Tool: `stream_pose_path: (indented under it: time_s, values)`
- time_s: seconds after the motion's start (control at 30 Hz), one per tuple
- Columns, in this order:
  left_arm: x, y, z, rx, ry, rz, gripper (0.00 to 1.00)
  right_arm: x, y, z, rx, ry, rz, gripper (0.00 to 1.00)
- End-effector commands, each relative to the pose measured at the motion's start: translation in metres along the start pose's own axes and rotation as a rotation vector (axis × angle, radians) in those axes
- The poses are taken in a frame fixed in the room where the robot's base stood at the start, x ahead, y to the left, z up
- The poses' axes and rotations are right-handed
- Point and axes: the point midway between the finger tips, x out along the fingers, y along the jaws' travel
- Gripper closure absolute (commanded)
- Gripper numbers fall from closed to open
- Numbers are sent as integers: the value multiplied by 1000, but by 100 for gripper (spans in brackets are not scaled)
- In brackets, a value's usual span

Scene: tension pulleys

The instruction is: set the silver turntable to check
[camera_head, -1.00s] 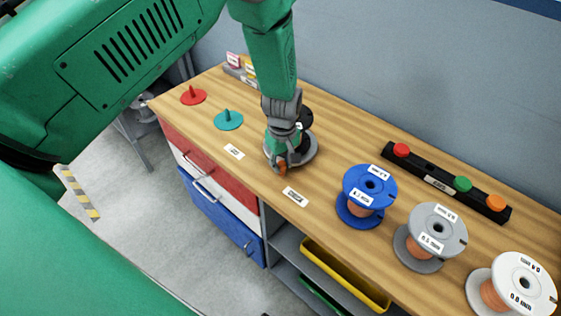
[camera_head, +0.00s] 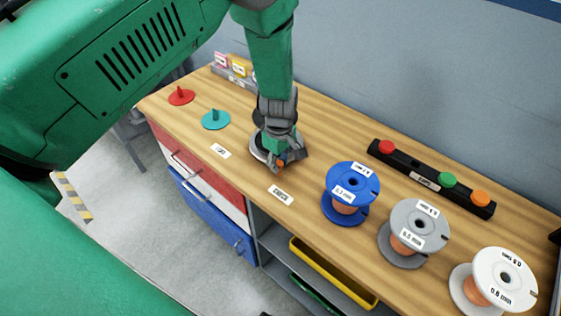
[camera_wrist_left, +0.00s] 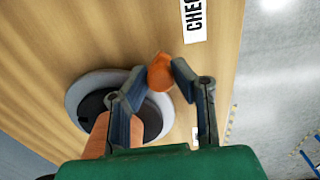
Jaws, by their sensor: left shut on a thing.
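The silver turntable (camera_head: 257,153) is a grey disc with a dark middle on the wooden bench. It also shows in the left wrist view (camera_wrist_left: 78,93), partly covered by my gripper. An orange tab (camera_wrist_left: 160,72) sits at its rim, between the fingers of my left gripper (camera_wrist_left: 152,82). My left gripper (camera_head: 284,163) points down over the turntable's front-right edge and is shut on this tab. A white CHECK label (camera_head: 281,194) lies on the bench in front of the tab, apart from it. A second white label (camera_head: 220,151) lies to the left. My right gripper is not in view.
Blue (camera_head: 351,190), grey (camera_head: 415,230) and white (camera_head: 502,279) spools stand to the right. A black bar with coloured buttons (camera_head: 425,182) lies behind them. Red (camera_head: 181,97) and teal (camera_head: 215,120) pegged discs lie to the left. The wall (camera_head: 410,80) bounds the back.

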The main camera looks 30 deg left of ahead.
Motion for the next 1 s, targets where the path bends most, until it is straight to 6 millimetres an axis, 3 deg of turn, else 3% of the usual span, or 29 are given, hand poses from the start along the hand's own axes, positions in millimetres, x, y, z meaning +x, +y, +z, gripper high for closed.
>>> stream_pose_path:
  time_s: [0.03,0.37,0.4,0.43,0.77,1.0]
  values:
    - [-6,8,-4,-5,8,21,100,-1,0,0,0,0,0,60]
    - [-6,8,-4,-6,7,21,100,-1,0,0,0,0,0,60]
    - [-6,8,-4,-6,7,21,68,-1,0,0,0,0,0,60]
    - [-6,8,-4,-6,7,20,58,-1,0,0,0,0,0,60]
    - [-4,5,-2,-4,3,9,58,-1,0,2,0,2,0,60]
    - [-34,5,-1,-4,3,11,58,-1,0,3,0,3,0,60]
